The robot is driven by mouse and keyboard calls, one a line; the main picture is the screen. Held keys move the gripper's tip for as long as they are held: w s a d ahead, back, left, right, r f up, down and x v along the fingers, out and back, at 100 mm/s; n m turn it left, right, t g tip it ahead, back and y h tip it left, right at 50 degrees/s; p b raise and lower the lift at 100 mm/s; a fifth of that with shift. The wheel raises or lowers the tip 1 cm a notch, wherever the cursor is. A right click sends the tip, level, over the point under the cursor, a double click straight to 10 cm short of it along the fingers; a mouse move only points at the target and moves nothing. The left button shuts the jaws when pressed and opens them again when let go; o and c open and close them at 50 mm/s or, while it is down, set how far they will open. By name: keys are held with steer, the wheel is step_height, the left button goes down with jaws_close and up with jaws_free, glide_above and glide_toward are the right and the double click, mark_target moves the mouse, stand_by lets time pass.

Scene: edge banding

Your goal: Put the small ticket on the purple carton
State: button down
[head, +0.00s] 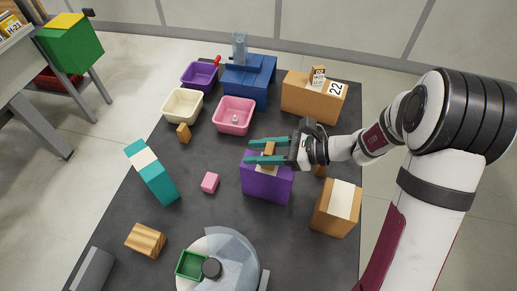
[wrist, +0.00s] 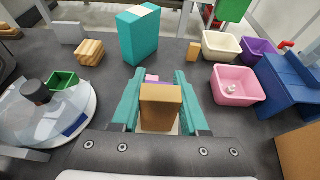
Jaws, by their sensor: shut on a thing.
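The purple carton (head: 266,186) stands in the middle of the dark table in the head view. My gripper (head: 268,152) is at its top, with teal fingers around a small tan block (head: 269,149). In the wrist view, my gripper (wrist: 160,104) is shut on the same tan block (wrist: 160,94), which hides most of what lies below it. A pale cream patch (wrist: 172,128) shows just under the block, perhaps the small ticket; I cannot tell whether it touches the block or lies on the carton. Only a little purple shows behind the block there.
Pink (head: 234,116), cream (head: 183,106) and purple (head: 199,75) bins stand behind, near a blue machine (head: 249,80). A teal box (head: 153,175), pink cube (head: 210,182) and wooden block (head: 146,240) are left. Orange cartons stand right (head: 335,208) and behind (head: 305,99). A round turntable (head: 235,248) is in front.

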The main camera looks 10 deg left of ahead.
steer(key=shift+f, duration=0.1)
steer(key=shift+c, duration=2.1)
jaws_free()
steer(key=v, duration=1.2)
steer(key=s+r+n+g+h, duration=0.25)
steer(key=s+n+h, duration=0.4)
steer(key=s, duration=0.75)
steer(key=s+d+f+n+t+h, duration=0.1)
steer(key=s+d+n+t+h, duration=0.1)
steer(key=s+d+n+h, duration=0.3)
steer(key=s+n, duration=0.1)
steer(key=s, duration=0.1)
steer(key=shift+s+f, duration=0.2)
steer(key=shift+s, duration=0.15)
